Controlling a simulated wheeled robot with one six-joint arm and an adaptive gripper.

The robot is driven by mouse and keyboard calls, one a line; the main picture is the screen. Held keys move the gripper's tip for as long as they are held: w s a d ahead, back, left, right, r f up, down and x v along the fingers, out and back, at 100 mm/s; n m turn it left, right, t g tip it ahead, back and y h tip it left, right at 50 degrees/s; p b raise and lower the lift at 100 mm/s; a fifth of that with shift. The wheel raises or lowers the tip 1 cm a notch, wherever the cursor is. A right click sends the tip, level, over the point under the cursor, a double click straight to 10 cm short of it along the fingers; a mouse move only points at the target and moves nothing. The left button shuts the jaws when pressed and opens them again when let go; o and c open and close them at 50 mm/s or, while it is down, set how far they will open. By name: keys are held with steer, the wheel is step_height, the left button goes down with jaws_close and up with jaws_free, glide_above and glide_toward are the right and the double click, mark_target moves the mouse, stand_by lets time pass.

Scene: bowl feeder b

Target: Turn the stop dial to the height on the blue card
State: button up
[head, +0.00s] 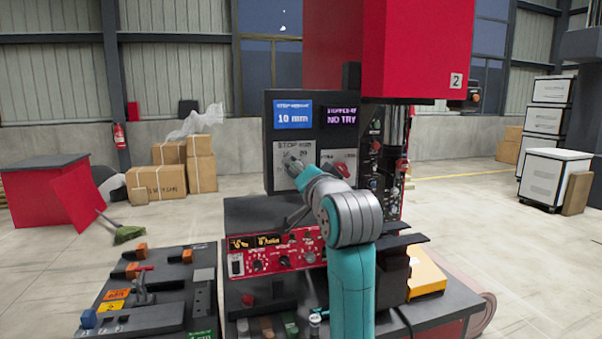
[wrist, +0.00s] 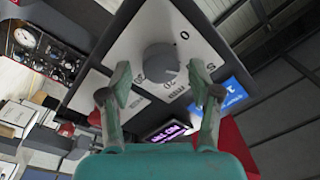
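The blue card (head: 293,115) on the dark panel reads "STOP HEIGHT 10 mm"; part of it shows in the wrist view (wrist: 232,93). The stop dial (wrist: 161,61) is a round grey knob on a white scale plate (wrist: 130,47). A 0 and a 20 are readable beside it; I cannot make out a pointer. My gripper (wrist: 160,83) is open, its two fingertips apart on either side below the knob in the wrist view, with no clear contact. In the head view my gripper (head: 291,164) is in front of the plate and hides the dial.
A purple display (head: 341,116) reads "STOPPED BY NO TRY". A red handle (head: 340,169) is right of my gripper. Below is a red control panel (head: 275,253) with several knobs. A large red box (head: 415,50) overhangs the right side.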

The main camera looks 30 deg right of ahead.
steer(key=v, duration=1.2)
steer(key=shift+a, duration=0.1)
stand_by(0.4)
